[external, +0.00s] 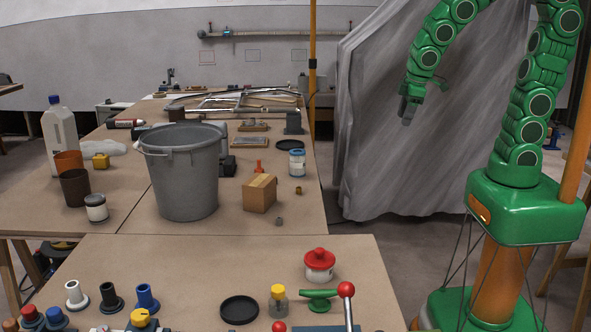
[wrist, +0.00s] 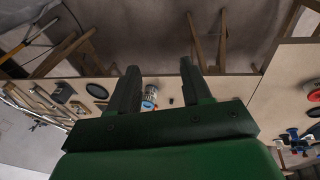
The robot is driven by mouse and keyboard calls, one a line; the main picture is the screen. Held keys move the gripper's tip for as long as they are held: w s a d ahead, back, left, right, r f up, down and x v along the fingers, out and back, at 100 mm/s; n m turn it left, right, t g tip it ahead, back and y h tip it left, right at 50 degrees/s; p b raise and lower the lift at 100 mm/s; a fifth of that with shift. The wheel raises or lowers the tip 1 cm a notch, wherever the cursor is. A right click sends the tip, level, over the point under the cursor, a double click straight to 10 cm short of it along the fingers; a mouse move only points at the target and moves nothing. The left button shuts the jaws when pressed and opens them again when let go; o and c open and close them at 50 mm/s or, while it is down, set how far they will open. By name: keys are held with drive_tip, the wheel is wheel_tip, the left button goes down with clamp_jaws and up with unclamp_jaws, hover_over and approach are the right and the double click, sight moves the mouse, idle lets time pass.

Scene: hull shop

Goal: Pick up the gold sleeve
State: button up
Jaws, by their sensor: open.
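The gold sleeve (external: 298,190) is a very small gold-brown piece. It stands near the right edge of the far table, in front of the white and blue can and right of the cardboard box. In the wrist view a small dark piece (wrist: 171,101) beside the can may be the sleeve; its colour is unclear there. My gripper (external: 408,107) hangs from the green arm, high up and right of the table, well apart from the sleeve. In the wrist view my gripper (wrist: 159,66) shows two dark fingers spread apart with nothing between them.
The white and blue can (external: 297,163), cardboard box (external: 260,194) and a small grey piece (external: 279,221) stand near the sleeve. A large grey bucket (external: 183,175) is further left. A grey draped sheet (external: 385,150) hangs behind my gripper. The near table (external: 190,270) carries several items.

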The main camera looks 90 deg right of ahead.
drive_tip(key=w+d+f+n+t, duration=0.1)
drive_tip(key=w+d+f+t, duration=0.3)
drive_tip(key=w, duration=0.5)
drive_tip(key=w+d+f+n+t, duration=0.1)
drive_tip(key=w+d+f+n, duration=0.1)
drive_tip(key=w+d+f, duration=0.5)
drive_tip(key=n+t+y, duration=0.2)
drive_tip(key=t+y, duration=0.2)
drive_tip(key=y, duration=0.3)
approach(303, 193)
drive_tip(key=shift+w+d+r, duration=0.75)
drive_tip(key=shift+w+d, duration=0.1)
drive_tip(key=shift+w, duration=0.1)
drive_tip(key=shift+a+f+t+y, duration=0.25)
drive_tip(key=shift+a+t+y, duration=0.15)
drive_tip(key=shift+a, duration=0.1)
drive_tip(key=shift+a+f+t+y, duration=0.25)
drive_tip(key=shift+a+t+y, duration=0.05)
drive_tip(key=shift+a+y, duration=0.15)
drive_tip(key=shift+f+x, duration=0.2)
drive_tip(key=shift+x, duration=3.55)
drive_tip(key=shift+d, duration=0.1)
drive_tip(key=shift+c, duration=0.3)
